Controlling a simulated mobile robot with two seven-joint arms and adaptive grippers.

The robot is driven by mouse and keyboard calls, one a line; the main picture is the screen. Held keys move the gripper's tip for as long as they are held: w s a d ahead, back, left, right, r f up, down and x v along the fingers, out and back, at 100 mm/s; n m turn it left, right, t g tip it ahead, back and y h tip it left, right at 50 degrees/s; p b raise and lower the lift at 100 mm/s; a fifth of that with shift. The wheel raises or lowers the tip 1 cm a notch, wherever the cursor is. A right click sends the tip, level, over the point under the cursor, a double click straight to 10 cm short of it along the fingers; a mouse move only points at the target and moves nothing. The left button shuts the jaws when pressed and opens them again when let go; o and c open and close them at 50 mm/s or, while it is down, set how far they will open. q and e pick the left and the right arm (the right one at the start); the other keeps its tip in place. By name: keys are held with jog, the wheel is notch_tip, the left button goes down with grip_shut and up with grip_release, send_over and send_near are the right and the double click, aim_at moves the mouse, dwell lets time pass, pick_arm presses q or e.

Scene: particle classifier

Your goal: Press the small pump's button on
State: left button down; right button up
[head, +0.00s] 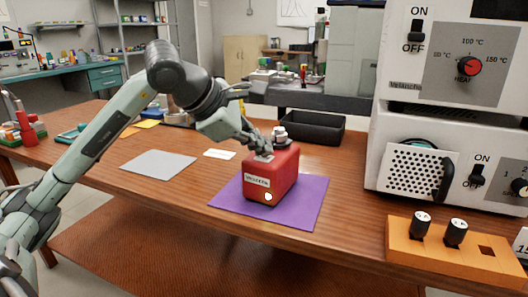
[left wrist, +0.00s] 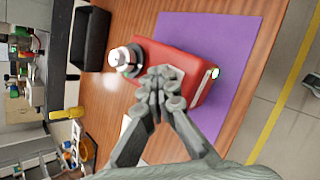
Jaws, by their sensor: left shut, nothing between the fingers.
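The small pump is a red box (head: 283,179) with a white label on its front, standing on a purple mat (head: 312,200). A small round light (head: 268,197) glows pale on its front; in the left wrist view the light (left wrist: 215,73) looks greenish. My left gripper (head: 264,155) is shut and empty, its fingertips at the pump's top. In the left wrist view the fingertips (left wrist: 165,85) lie over a pale plate on the red top (left wrist: 190,62) and hide part of it. I cannot tell whether they touch. My right gripper is not in view.
A silver-white fitting (left wrist: 125,59) stands at the pump's back. A black tray (head: 312,127) lies behind it. White lab machines (head: 420,120) stand to the right, with an orange rack (head: 450,262) in front. A grey mat (head: 158,165) lies at left.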

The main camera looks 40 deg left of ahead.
aim_at(261, 158)
pick_arm(q)
jog(key=shift+r, duration=0.1)
jog(key=shift+r+p, duration=0.95)
jog(key=shift+r, duration=0.2)
notch_tip(261, 158, up, 5)
jog(key=p, duration=0.4)
dwell(0.5)
